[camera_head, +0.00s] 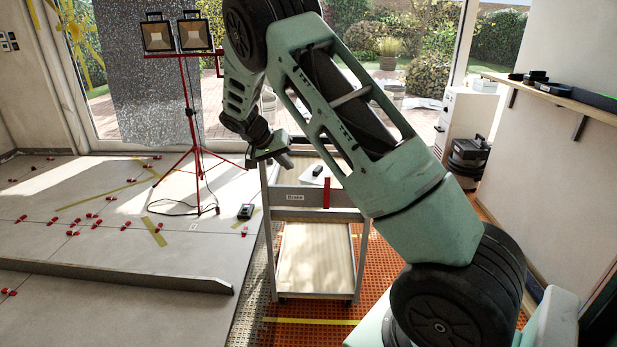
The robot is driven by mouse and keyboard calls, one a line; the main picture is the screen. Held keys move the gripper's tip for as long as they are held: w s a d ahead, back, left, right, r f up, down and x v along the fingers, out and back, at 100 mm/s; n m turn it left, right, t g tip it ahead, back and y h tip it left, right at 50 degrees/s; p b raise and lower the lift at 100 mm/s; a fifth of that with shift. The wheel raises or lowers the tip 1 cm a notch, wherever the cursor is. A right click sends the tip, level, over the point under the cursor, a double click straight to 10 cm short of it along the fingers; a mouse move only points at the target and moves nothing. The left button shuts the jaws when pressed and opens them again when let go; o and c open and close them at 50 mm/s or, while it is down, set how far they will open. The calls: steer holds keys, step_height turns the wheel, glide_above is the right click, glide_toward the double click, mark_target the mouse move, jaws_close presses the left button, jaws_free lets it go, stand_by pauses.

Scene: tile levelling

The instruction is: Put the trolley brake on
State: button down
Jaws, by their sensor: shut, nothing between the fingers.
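The trolley (315,215) stands right of the tiled floor, with a grey frame and a pale wooden lower shelf (316,258). Its front panel carries a small label (295,197) that seems to read "Brake". A red lever (326,192) stands upright on that panel, right of the label. My gripper (284,160) is over the trolley's back left part, above and left of the lever and apart from it. Its fingers are small in view and look shut and empty. My arm hides part of the trolley's right side.
A dark handheld object (318,170) lies on the trolley top. A red work-light stand (190,120) is at the left, with a black box (246,211) on the floor by it. Red tile clips (92,215) dot the tiles. A wall shelf (560,95) is at the right.

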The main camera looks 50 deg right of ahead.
mark_target(327, 191)
steer(key=s+d+f, duration=0.4)
steer(key=d+f, duration=0.3)
steer(key=d, duration=0.1)
steer(key=shift+d+f, duration=0.15)
steer(key=shift+f, duration=0.25)
steer(key=shift+s, duration=0.15)
